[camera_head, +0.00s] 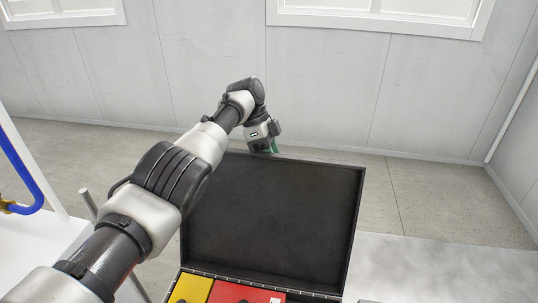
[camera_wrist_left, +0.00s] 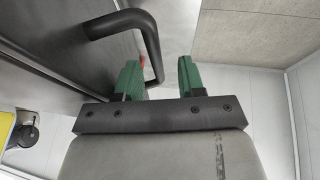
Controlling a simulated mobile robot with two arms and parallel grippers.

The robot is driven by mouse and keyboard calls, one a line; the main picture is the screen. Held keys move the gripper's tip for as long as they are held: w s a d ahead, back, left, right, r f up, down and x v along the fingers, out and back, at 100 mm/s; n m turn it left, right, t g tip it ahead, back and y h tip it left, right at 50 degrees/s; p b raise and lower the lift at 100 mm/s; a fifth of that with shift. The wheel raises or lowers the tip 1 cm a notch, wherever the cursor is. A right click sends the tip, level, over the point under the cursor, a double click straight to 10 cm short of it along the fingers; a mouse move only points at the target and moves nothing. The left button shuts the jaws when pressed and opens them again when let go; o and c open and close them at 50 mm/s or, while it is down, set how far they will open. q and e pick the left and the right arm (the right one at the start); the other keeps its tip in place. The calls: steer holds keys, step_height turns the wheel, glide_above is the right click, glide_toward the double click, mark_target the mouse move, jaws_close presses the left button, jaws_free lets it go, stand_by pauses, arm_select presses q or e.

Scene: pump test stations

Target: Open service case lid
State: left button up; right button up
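The black service case lid (camera_head: 290,215) stands raised, close to upright, behind the case, with its dark inner side facing me. My left gripper (camera_head: 272,147) is at the lid's top edge in the head view; its fingertips are partly hidden there. In the left wrist view, the green fingers (camera_wrist_left: 160,75) are apart. I cannot tell whether the finger touches the handle. My right gripper is not in view.
A yellow block (camera_head: 192,289) and a red block (camera_head: 240,293) lie in the case at the bottom. A pale bench top (camera_head: 440,268) is clear to the right. A blue pipe (camera_head: 25,170) stands at the left. A grey wall (camera_head: 200,60) with windows is behind.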

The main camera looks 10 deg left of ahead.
arm_select(q)
steer(key=shift+s+d+f, duration=0.1)
steer(key=shift+s+f, duration=0.1)
steer(key=shift+f, duration=0.45)
steer(key=shift+s+f, duration=0.2)
steer(key=shift+f, duration=0.4)
steer(key=shift+r, duration=0.2)
steer(key=r+b, duration=0.2)
steer(key=d+r+b, duration=0.1)
steer(key=r+b, duration=0.1)
steer(key=d+r+b, duration=0.1)
steer(key=r, duration=0.1)
steer(key=shift+s+d+r+b, duration=0.1)
steer(key=shift+r+b, duration=0.15)
steer(key=shift+b, duration=0.15)
step_height(320, 180, up, 6)
steer(key=b, duration=0.1)
glide_above(313, 158)
steer(key=a, duration=0.1)
steer(key=shift+a, duration=0.1)
steer(key=shift+d+r, duration=0.3)
steer(key=shift+d, duration=0.3)
steer(key=shift+s, duration=0.1)
